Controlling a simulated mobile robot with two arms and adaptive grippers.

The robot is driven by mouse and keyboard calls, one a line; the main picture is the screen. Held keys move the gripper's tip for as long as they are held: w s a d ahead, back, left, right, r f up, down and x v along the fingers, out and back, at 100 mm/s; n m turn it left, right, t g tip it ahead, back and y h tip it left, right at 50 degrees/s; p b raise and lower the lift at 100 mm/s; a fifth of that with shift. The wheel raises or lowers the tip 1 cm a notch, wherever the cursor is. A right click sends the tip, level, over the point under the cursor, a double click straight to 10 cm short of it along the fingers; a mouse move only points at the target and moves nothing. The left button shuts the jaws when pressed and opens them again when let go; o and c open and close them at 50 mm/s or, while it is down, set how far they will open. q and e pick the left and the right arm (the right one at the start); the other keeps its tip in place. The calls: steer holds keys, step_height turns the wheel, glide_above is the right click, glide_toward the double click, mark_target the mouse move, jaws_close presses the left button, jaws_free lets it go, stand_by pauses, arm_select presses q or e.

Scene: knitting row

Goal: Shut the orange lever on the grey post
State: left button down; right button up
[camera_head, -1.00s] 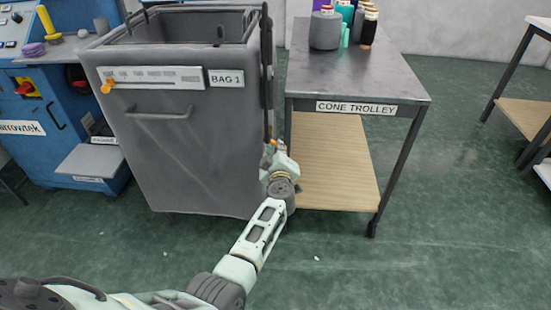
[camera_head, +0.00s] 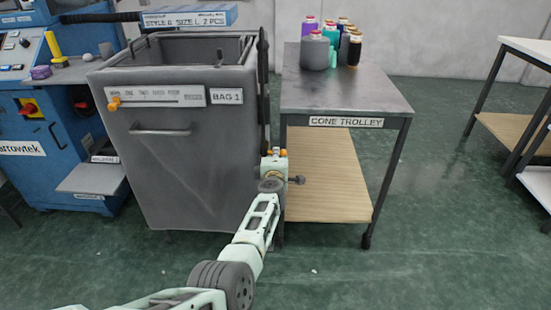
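My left arm reaches up from the lower left, and its end, with my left gripper (camera_head: 274,164), is between the grey bag cart and the cone trolley. The fingers cannot be made out, so its opening is unclear. Small orange parts show at its tip; I cannot tell whether they belong to the gripper or to the orange lever. No grey post can be told apart there; the arm covers that spot. A short dark knob sticks out just right of the arm's end. My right gripper is not in view.
The bag cart (camera_head: 185,165) labelled BAG 1 has an orange slider (camera_head: 114,103) on its front scale. The cone trolley (camera_head: 345,95) carries several yarn cones. A blue machine (camera_head: 35,165) stands left. Green floor is clear at front right.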

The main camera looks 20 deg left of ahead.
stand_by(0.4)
arm_select(q)
steer(key=c, duration=1.8)
jaws_free()
steer(key=shift+r, duration=0.1)
steer(key=shift+o, duration=0.2)
